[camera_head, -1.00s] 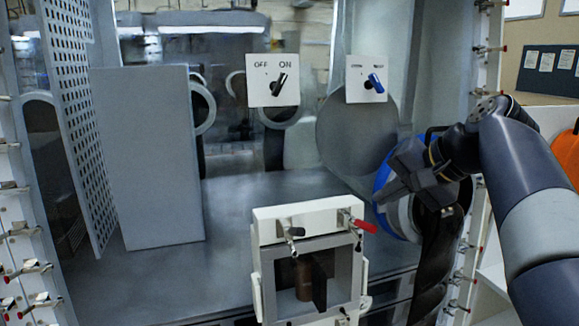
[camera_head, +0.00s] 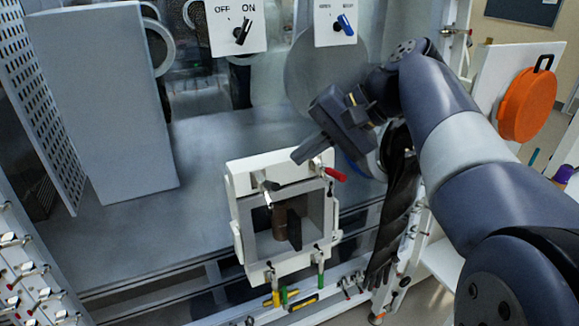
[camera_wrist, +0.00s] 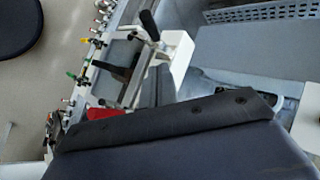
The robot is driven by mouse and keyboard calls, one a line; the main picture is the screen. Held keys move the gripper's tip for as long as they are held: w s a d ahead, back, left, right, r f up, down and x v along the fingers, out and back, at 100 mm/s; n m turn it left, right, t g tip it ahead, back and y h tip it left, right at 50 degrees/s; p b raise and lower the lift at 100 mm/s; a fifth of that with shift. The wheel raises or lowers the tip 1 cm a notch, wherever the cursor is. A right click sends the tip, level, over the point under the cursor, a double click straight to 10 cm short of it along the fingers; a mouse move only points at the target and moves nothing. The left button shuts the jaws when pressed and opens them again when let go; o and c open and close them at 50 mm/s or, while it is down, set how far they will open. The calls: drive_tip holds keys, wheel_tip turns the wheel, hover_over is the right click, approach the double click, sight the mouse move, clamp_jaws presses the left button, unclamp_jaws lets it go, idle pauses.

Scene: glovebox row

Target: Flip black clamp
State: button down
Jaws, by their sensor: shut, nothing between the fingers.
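The black clamp (camera_head: 271,186) is at the top left of the white frame of a small box, with its metal arm pointing down over the front. In the wrist view the black clamp (camera_wrist: 149,25) shows as a black handle near the top centre. My gripper (camera_head: 299,156) is shut and empty, just above the frame's top edge, to the right of the black clamp and apart from it. It is close to the red clamp (camera_head: 334,173), which also shows in the wrist view (camera_wrist: 104,114).
The white-framed box (camera_head: 240,217) has a window with a brown object inside. Green (camera_head: 320,262) and yellow (camera_head: 276,297) clamps sit along its bottom. A black glove sleeve (camera_head: 398,200) hangs to the right. An orange round cover (camera_head: 527,104) is farther right.

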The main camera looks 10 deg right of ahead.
sight(269, 184)
drive_tip(key=shift+s+a+f, duration=0.5)
drive_tip(key=shift+a+f, duration=0.05)
drive_tip(key=shift+a, duration=0.25)
drive_tip(key=shift+s+a+f, duration=0.5)
drive_tip(key=shift+a, duration=0.25)
drive_tip(key=shift+f, duration=0.1)
drive_tip(key=t+b, duration=0.1)
drive_tip(key=b, duration=0.2)
drive_tip(key=s+f+n+t+y+b, duration=0.1)
drive_tip(key=b, duration=0.2)
drive_tip(key=shift+d+f, duration=0.2)
drive_tip(key=shift+f, duration=0.05)
drive_tip(key=shift+r, duration=0.2)
